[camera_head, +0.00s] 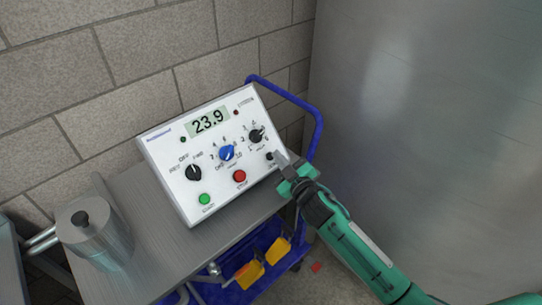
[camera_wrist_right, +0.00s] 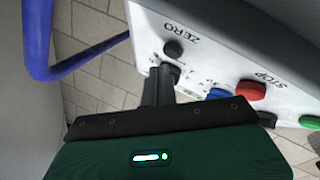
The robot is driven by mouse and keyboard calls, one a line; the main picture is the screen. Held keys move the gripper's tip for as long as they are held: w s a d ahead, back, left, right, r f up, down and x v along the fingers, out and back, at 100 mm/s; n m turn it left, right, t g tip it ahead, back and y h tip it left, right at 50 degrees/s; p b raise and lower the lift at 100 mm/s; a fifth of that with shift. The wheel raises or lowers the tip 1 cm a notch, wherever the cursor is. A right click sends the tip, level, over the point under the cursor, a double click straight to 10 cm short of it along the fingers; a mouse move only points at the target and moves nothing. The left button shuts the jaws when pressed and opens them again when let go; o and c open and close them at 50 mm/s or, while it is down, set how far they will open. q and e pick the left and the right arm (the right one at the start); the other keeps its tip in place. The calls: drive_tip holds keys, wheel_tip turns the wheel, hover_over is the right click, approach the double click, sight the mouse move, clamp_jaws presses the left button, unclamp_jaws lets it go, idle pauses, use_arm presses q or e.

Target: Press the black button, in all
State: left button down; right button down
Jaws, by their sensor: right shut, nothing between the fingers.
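The black button (camera_head: 270,156) is a small round button on the lower right of a white control box (camera_head: 163,148). In the right wrist view the black button (camera_wrist_right: 173,48) sits under the label ZERO. My right gripper (camera_head: 283,160) is at the box's right edge, beside the button. In the wrist view its dark fingers (camera_wrist_right: 160,84) are together and empty, with the tips close to the button. I cannot tell whether they touch the panel. My left gripper is not in view.
The panel also has a red STOP button (camera_head: 239,176), a green button (camera_head: 204,199), a blue knob (camera_head: 227,152), black knobs and a display reading 23.9 (camera_head: 208,121). A metal canister (camera_head: 95,236) stands left on the grey cart top (camera_head: 150,255). A blue rail (camera_head: 318,125) rises behind the box.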

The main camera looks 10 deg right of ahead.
drive_tip(key=shift+w+a+f, duration=0.15)
drive_tip(key=shift+w+f, duration=0.1)
drive_tip(key=shift+f, duration=0.05)
drive_tip(key=shift+w+a+f+b, duration=0.2)
drive_tip(key=shift+w+f+b, duration=0.15)
drive_tip(key=shift+b, duration=0.1)
idle(1.2)
drive_tip(key=shift+s+r, duration=0.1)
drive_tip(key=shift+s+d+r+p, duration=0.35)
drive_tip(key=shift+s+r+p, duration=0.15)
drive_tip(key=shift+p, duration=0.35)
